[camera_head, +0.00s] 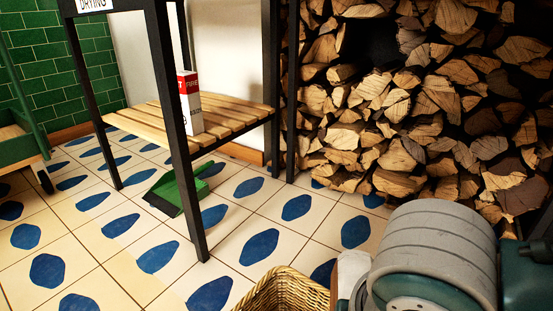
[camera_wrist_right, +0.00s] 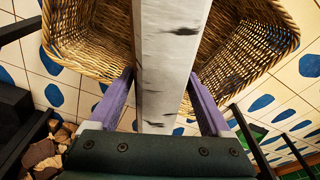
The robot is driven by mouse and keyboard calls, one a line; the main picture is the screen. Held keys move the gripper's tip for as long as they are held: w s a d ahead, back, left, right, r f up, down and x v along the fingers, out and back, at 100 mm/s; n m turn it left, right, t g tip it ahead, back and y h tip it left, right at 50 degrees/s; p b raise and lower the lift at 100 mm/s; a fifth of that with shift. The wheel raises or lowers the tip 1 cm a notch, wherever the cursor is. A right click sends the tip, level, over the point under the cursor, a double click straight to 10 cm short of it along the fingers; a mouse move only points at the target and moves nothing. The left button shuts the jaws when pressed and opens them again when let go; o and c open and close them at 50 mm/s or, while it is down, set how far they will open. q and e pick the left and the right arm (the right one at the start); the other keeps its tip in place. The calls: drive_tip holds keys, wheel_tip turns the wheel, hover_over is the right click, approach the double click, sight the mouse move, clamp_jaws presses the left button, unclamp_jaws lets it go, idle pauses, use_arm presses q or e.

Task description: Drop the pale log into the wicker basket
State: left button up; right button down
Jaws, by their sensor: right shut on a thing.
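The pale log (camera_wrist_right: 168,45) has whitish bark with dark marks. In the right wrist view it runs from the top edge down between the purple fingers of my right gripper (camera_wrist_right: 160,92), which is shut on it. The wicker basket (camera_wrist_right: 240,45) lies behind the log in that view, showing on both sides of it. In the head view the basket (camera_head: 288,288) is at the bottom edge, cut off. A pale piece, probably the log (camera_head: 352,268), shows beside my grey arm link, just right of the basket. My right fingers are hidden there. My left gripper is not in view.
A large stack of split firewood (camera_head: 400,130) fills the back right. A black-framed rack with a slatted shelf (camera_head: 235,112) carries a red and white box (camera_head: 190,103). A green dustpan (camera_head: 178,190) lies on the tiled floor. The floor left of the basket is clear.

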drive_tip(key=shift+w+r, duration=0.1)
unclamp_jaws()
drive_tip(key=r+p, duration=0.3)
drive_tip(key=s+r+p, duration=0.1)
drive_tip(key=r+p, duration=0.5)
drive_tip(key=r, duration=0.1)
drive_tip(key=shift+s+a, duration=0.2)
drive_tip(key=shift+s, duration=0.05)
drive_tip(key=shift+f, duration=0.1)
